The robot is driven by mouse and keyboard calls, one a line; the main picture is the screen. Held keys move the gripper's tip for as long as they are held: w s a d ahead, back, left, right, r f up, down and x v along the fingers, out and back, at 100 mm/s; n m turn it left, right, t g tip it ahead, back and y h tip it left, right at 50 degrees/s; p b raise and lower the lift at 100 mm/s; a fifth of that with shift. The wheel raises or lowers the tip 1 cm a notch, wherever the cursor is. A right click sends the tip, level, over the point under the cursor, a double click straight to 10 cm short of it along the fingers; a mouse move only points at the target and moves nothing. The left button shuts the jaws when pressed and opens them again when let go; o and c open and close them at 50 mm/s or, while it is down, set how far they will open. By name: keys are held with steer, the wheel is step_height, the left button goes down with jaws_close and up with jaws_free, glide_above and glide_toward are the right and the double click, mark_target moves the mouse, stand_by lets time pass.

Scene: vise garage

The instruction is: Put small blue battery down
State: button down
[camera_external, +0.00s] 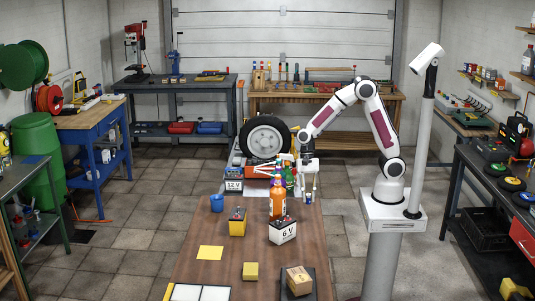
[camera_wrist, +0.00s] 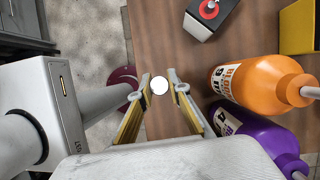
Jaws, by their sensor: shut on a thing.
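My gripper (camera_external: 308,198) hangs near the right edge of the brown table (camera_external: 190,262), pointing down. In the wrist view its two fingertips (camera_wrist: 159,84) close around a small thing with a round white end, which I take as the small blue battery (camera_wrist: 159,85).
An orange bottle (camera_wrist: 250,78) and a purple bottle (camera_wrist: 245,132) stand close to the right of my gripper in the wrist view.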

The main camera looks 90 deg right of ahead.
steer(key=w+a+r+m, duration=0.1)
steer(key=w+a+r, duration=0.1)
steer(key=w, duration=0.3)
steer(key=w+a+r+m, duration=0.1)
steer(key=w+a+r, duration=0.2)
steer(key=w, duration=0.2)
steer(key=w+a+f+m+t, duration=0.1)
steer(key=w+a+f+m, duration=0.2)
steer(key=w, duration=0.6)
steer(key=w+a+f+m+t+h, duration=0.1)
steer(key=w+a+f+m+t, duration=0.1)
steer(key=w+a, duration=0.6)
steer(key=w+a+f+m+t, duration=0.1)
steer(key=w+a+f+m, duration=0.3)
steer(key=w, duration=0.5)
steer(key=shift+w+a+f+m+t+h, duration=0.1)
steer(key=shift+w+a+m+t+h, duration=0.1)
steer(key=shift+a, duration=0.4)
steer(key=shift+w+a+m+t+h, duration=0.1)
steer(key=shift+a+t, duration=0.1)
steer(key=shift+a, duration=0.35)
steer(key=shift+w+a+f+m, duration=0.3)
steer(key=shift+w+a+f, duration=0.05)
steer(key=shift+a, duration=0.25)
steer(key=shift+f, duration=2.5)
steer(key=shift+f, duration=0.1)
